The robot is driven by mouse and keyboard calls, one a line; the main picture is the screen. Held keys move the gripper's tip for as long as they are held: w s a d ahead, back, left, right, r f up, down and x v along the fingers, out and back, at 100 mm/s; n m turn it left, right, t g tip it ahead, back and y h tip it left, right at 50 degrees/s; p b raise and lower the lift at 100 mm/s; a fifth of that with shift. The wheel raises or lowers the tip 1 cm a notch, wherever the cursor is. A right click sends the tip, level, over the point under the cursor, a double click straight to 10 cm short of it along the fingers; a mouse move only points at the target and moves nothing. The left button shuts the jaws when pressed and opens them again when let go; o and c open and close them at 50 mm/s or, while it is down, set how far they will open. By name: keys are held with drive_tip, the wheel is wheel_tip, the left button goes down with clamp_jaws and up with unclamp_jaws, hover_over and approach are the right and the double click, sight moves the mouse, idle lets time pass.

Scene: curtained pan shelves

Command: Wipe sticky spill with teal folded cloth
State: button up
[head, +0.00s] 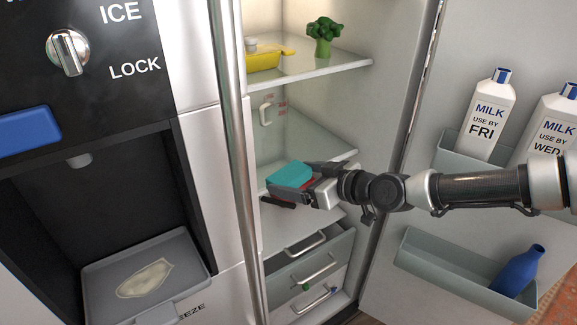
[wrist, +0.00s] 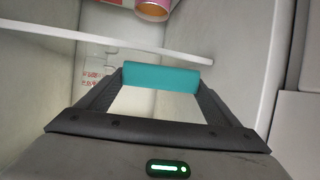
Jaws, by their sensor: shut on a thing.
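The teal folded cloth (head: 290,175) is held between the fingertips of my gripper (head: 292,184), inside the open fridge compartment, near the middle shelf. The cloth also shows in the wrist view (wrist: 161,75), spanning the gap between both dark fingers. My gripper (wrist: 160,84) is shut on it. A pale beige, irregular spill (head: 145,279) lies on the grey dispenser tray (head: 195,262) at lower left, well apart from the cloth. A small red patch shows just under the cloth; I cannot tell what it is.
A vertical metal handle (head: 235,150) stands between the dispenser and my gripper. The top shelf (head: 325,74) holds a yellow dish (head: 264,61) and broccoli (head: 323,37). Drawers (head: 290,265) lie below. The right door carries milk bottles (head: 490,117) and a blue bottle (head: 518,270).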

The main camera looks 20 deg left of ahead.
drive_tip(key=s+d+p, duration=0.4)
drive_tip(key=s+d, duration=0.2)
drive_tip(key=d, duration=0.1)
drive_tip(key=shift+s+d, duration=0.3)
drive_tip(key=shift+d, duration=0.05)
